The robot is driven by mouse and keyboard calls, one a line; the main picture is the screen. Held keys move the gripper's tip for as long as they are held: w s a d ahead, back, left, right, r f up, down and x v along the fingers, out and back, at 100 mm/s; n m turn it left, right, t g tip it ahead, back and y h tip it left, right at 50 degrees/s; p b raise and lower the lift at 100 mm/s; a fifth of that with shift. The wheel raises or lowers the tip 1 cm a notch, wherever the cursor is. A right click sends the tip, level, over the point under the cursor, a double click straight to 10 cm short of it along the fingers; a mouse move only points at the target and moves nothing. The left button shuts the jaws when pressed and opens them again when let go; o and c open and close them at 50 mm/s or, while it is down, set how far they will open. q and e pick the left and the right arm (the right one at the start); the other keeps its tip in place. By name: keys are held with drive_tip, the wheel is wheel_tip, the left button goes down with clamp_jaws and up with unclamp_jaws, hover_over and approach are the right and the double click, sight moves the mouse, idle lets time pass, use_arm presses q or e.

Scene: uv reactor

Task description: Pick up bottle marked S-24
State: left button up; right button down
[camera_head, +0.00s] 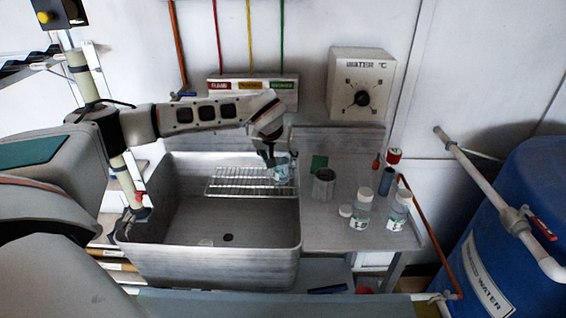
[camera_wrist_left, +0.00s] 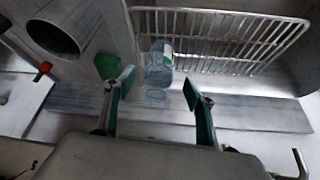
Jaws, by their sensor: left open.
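A clear bottle (camera_head: 284,170) stands at the right end of the wire rack in the sink, right by my left gripper (camera_head: 272,160). In the left wrist view the bottle (camera_wrist_left: 158,62) is just beyond and between the spread fingers of the left gripper (camera_wrist_left: 158,80), with nothing held. Its marking cannot be read. My right gripper is not in view.
The wire rack (camera_head: 225,182) spans the back of the metal sink (camera_head: 215,262). A metal cup (camera_head: 324,187), a loose white cap (camera_head: 346,211), a dark cylinder (camera_head: 386,181) and a red-and-white item (camera_head: 394,156) are on the bench. A blue water barrel (camera_head: 520,235) stands at right.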

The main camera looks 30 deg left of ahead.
sight(281, 168)
use_arm(q)
drive_tip(key=x, duration=0.2)
drive_tip(key=shift+d+f, duration=0.1)
drive_tip(key=shift+f, duration=0.25)
drive_tip(key=shift+x, duration=2.3)
drive_tip(key=c, duration=1.3)
drive_tip(key=shift+c, duration=0.7)
drive_tip(key=shift+r, duration=0.1)
